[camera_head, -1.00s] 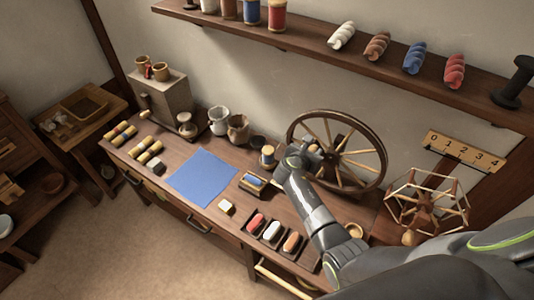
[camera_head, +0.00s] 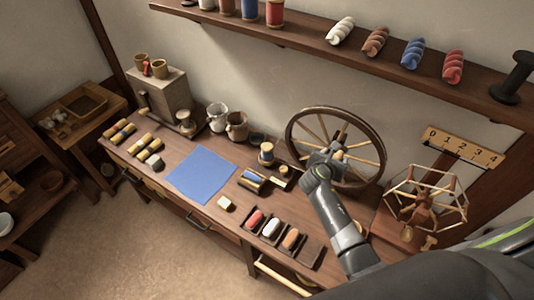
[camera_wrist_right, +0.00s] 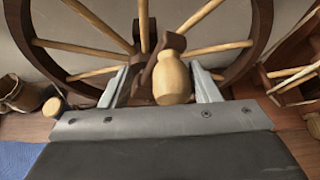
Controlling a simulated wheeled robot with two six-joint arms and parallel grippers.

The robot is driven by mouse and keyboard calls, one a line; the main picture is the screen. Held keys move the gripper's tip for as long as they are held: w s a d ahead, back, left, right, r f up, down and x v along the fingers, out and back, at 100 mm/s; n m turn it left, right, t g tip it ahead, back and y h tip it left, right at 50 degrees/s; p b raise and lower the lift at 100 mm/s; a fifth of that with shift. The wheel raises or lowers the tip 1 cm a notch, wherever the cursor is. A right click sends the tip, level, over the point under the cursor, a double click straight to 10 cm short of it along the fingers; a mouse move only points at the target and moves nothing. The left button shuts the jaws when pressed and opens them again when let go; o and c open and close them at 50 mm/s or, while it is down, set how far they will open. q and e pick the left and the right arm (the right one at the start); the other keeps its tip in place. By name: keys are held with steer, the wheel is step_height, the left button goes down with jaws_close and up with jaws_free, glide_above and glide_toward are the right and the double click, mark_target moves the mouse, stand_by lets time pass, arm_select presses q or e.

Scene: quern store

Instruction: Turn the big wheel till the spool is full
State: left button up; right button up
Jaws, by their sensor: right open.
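The big wheel (camera_head: 383,157) stands upright at the back of the bench, dark-rimmed with pale spokes. In the right wrist view its rim (camera_wrist_right: 262,30) and spokes fill the upper part. A pale wooden handle knob (camera_wrist_right: 172,80) sits in front of the hub, between the spread fingers of my right gripper (camera_wrist_right: 160,86). The gripper (camera_head: 338,152) is open, in front of the wheel; contact with the knob cannot be told. My left gripper is out of view.
A spoked yarn frame (camera_head: 427,200) stands right of the wheel, below a numbered board (camera_head: 463,147). A dark tray (camera_head: 312,250) of coloured rolls lies at the bench front. A shelf (camera_head: 390,70) runs above.

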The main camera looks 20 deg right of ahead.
steer(key=v, duration=0.7)
stand_by(0.3)
steer(key=shift+f, duration=0.1)
stand_by(0.3)
